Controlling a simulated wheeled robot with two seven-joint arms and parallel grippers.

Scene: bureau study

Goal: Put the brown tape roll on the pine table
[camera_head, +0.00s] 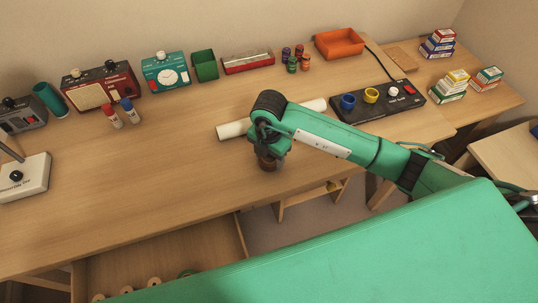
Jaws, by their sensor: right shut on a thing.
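My right gripper (266,152), on the green arm coming in from the right, points down over the front part of the wooden desk (170,185). It is shut on a small dark brown thing, which looks like the brown tape roll (267,164). The gripper hides much of the roll, and I cannot tell whether the roll touches the desk top. A lighter wooden table (510,158) shows at the right edge; I cannot tell which surface is the pine table. My left gripper is not in view.
A white tube (235,130) lies just behind the gripper. A black panel (380,101) with blue and yellow cups stands to the right. Radios, boxes and an orange tray (339,43) line the back. An open drawer (160,252) below holds several rolls. The desk's left middle is clear.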

